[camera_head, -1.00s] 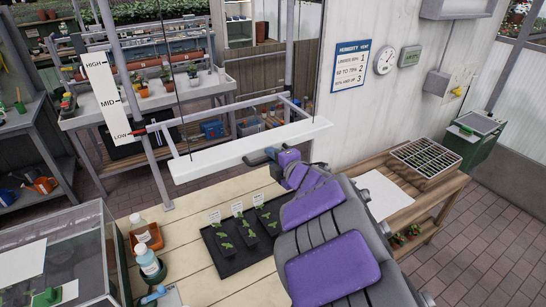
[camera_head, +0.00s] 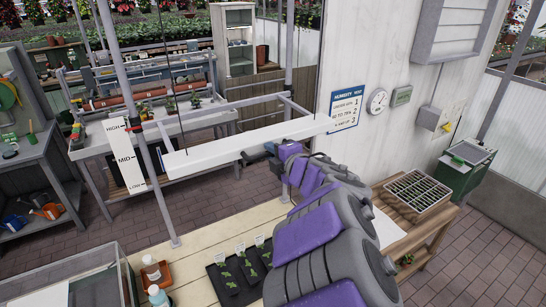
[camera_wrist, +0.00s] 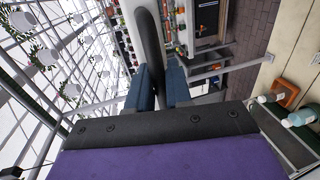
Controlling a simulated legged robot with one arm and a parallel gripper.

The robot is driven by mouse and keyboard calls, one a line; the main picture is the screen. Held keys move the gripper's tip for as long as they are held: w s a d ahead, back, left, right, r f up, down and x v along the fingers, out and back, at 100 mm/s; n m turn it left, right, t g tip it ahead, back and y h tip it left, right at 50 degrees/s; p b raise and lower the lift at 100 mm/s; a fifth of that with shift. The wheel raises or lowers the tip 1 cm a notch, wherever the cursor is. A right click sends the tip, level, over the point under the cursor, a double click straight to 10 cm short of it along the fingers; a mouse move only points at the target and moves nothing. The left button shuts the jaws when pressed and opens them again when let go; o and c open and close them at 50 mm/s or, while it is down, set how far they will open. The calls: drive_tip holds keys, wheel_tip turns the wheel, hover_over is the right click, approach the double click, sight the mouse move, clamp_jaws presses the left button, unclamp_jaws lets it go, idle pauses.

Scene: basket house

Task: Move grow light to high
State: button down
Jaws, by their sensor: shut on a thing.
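The grow light (camera_head: 225,150) is a long white bar hanging on thin cables, with a grey frame behind it, in the head view. A white scale board (camera_head: 124,157) at its left reads HIGH, MID and LOW.
Seedling pots (camera_head: 240,266) stand on the wooden table (camera_head: 195,255) below the light, beside bottles (camera_head: 157,294) at the left. A grey post (camera_head: 160,190) rises by the scale.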

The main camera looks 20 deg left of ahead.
drive_tip(key=shift+r+p, duration=0.4)
drive_tip(key=shift+r, duration=0.6)
drive_tip(key=c, duration=1.2)
unclamp_jaws()
